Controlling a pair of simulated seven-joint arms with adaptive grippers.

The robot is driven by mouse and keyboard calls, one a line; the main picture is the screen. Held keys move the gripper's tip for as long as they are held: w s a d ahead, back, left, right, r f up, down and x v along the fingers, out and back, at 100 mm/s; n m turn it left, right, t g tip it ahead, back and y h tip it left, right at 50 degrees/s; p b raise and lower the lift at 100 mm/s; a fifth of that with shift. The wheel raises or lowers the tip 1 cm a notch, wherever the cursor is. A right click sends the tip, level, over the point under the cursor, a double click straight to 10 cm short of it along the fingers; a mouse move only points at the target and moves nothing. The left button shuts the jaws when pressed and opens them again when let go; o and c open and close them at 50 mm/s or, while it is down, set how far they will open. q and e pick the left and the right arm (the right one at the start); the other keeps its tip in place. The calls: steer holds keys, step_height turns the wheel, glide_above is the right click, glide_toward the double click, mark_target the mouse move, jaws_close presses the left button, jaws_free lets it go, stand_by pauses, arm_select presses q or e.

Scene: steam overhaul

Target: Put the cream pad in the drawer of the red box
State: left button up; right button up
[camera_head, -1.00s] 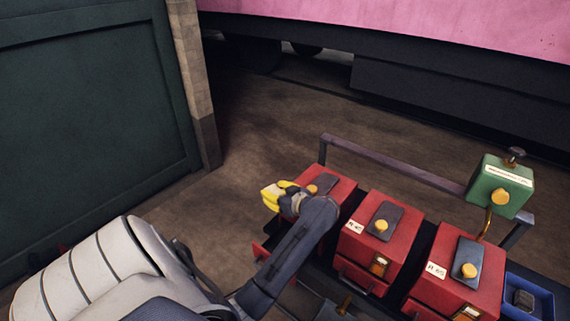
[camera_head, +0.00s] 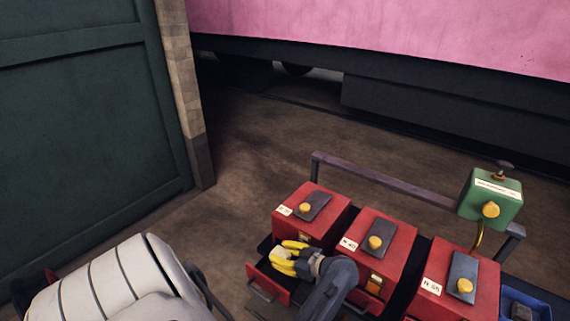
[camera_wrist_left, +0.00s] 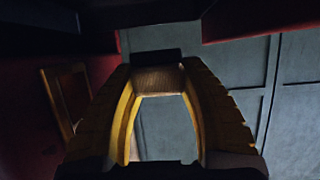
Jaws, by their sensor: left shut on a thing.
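Three red boxes stand in a row on a dark stand in the head view. The left red box (camera_head: 318,228) has its drawer (camera_head: 268,284) pulled out at the front. My left gripper (camera_head: 280,256), with yellow fingers, is over this open drawer, close to the box front. In the left wrist view, the gripper (camera_wrist_left: 160,72) is shut on a small tan piece, the cream pad (camera_wrist_left: 158,81), between its fingertips. My right gripper is not in view.
The middle red box (camera_head: 385,240) and right red box (camera_head: 462,285) stand to the right. A green box (camera_head: 490,200) on a post, a rail (camera_head: 390,183) behind and a blue bin (camera_head: 527,300) are also near. Open floor lies left of the stand.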

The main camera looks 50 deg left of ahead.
mark_target(281, 273)
arm_select(q)
steer(key=shift+f, duration=3.6)
steer(key=shift+f, duration=0.25)
steer(key=o, duration=1.2)
steer(key=shift+o, duration=0.2)
steer(key=shift+r, duration=0.1)
steer(key=shift+d+r, duration=0.1)
steer(key=shift+r, duration=0.1)
steer(key=shift+v, duration=2.65)
